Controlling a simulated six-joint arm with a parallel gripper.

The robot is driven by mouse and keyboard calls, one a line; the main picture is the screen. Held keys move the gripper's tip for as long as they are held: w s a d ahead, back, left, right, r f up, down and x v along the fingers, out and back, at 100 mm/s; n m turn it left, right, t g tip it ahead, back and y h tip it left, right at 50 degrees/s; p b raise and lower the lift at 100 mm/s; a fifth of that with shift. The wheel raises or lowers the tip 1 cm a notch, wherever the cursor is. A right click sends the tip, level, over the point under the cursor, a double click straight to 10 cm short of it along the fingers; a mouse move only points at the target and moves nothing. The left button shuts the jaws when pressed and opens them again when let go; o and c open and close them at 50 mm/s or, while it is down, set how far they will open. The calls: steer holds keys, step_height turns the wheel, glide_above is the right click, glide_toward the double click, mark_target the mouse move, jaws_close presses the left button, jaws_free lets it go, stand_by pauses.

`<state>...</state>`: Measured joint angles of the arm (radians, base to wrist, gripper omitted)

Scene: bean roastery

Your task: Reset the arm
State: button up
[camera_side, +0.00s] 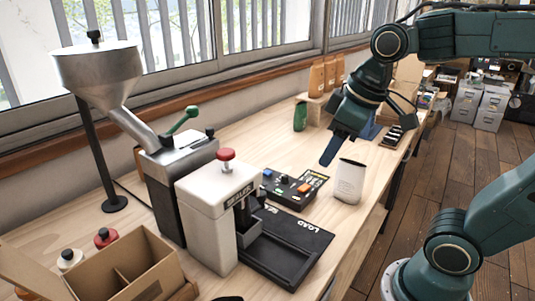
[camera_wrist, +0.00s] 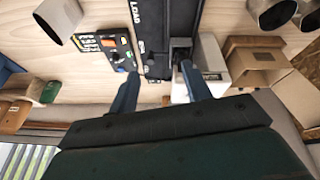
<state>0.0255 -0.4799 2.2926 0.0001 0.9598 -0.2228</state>
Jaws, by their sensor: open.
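My gripper (camera_side: 328,158) hangs above the back part of the bench in the side view, over the area near the control panel (camera_side: 293,187). In the wrist view my gripper (camera_wrist: 160,75) shows two blue fingers spread wide apart, with nothing held between them. A white pouch (camera_side: 349,182) stands upright on the bench, to the right of and lower than the fingers in the side view, apart from them. In the wrist view the pouch (camera_wrist: 58,18) is at the upper left, its open mouth showing.
A white sealer (camera_side: 216,215) with a red knob and a black load tray (camera_side: 287,247) stand in front. A metal hopper (camera_side: 98,72) rises at left. A divided cardboard box (camera_side: 155,262) sits at front left. Brown bags (camera_side: 316,78) and a green container (camera_side: 300,115) stand farther back.

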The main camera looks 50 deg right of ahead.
steer(key=s+f+m+t, duration=0.1)
steer(key=s+f+m, duration=0.1)
steer(key=s, duration=0.4)
steer(key=shift+a, duration=0.3)
